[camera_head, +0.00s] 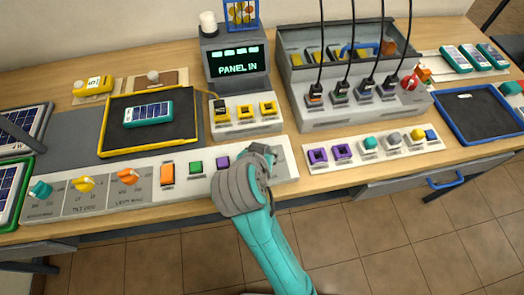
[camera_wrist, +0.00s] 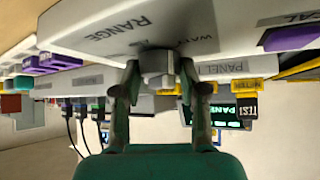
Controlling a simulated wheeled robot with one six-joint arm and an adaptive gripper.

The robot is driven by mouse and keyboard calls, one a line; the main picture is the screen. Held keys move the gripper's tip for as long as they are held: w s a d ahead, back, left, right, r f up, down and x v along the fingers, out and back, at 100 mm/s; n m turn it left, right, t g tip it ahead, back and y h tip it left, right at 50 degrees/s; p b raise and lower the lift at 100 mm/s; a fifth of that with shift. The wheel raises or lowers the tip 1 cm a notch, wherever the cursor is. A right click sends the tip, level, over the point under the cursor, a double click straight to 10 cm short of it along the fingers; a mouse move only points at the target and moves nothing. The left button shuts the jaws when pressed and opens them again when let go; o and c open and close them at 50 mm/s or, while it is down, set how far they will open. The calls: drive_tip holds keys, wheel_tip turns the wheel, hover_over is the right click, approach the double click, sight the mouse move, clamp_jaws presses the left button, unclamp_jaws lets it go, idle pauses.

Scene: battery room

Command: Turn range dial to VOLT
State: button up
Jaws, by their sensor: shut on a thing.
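The range dial (camera_wrist: 157,66) is a grey knob on the pale control panel (camera_wrist: 95,28), beside the printed word RANGE in the wrist view, where the picture is upside down. My gripper (camera_wrist: 160,75) has one finger on each side of the dial and is shut on it. A label that seems to read WATT shows near the dial; I cannot read VOLT or tell the dial's exact setting. In the head view my gripper (camera_head: 262,158) is at the right end of the long front panel (camera_head: 205,163) and hides most of the dial.
Left along the same panel are a teal knob (camera_head: 40,190), a yellow knob (camera_head: 84,184), an orange knob (camera_head: 127,176) and several buttons. Behind stands a display (camera_head: 238,62) reading PANEL IN. Black cables hang into the grey unit (camera_head: 352,112) at right.

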drive_tip(key=n+y, duration=0.1)
drive_tip(key=n, duration=0.1)
drive_tip(key=n+y, duration=0.2)
drive_tip(key=shift+d, duration=0.3)
drive_tip(key=n+g+y, duration=0.1)
drive_tip(key=n+y, duration=0.3)
drive_tip(key=n, duration=0.1)
drive_tip(key=shift+w+d+n+g, duration=0.2)
drive_tip(key=shift+n+g, duration=0.1)
drive_tip(key=shift+g, duration=0.1)
drive_tip(key=n+g+y, duration=0.2)
drive_tip(key=n, duration=0.2)
drive_tip(key=shift+w+n+g, duration=0.1)
drive_tip(key=shift+n+g, duration=0.2)
drive_tip(key=shift+g, duration=0.1)
drive_tip(key=n+g+y, duration=0.1)
drive_tip(key=n+g, duration=0.2)
drive_tip(key=n, duration=0.1)
drive_tip(key=shift+w, duration=0.1)
drive_tip(key=shift+f, duration=0.1)
drive_tip(key=o, duration=1.1)
drive_tip(key=shift+o, duration=0.2)
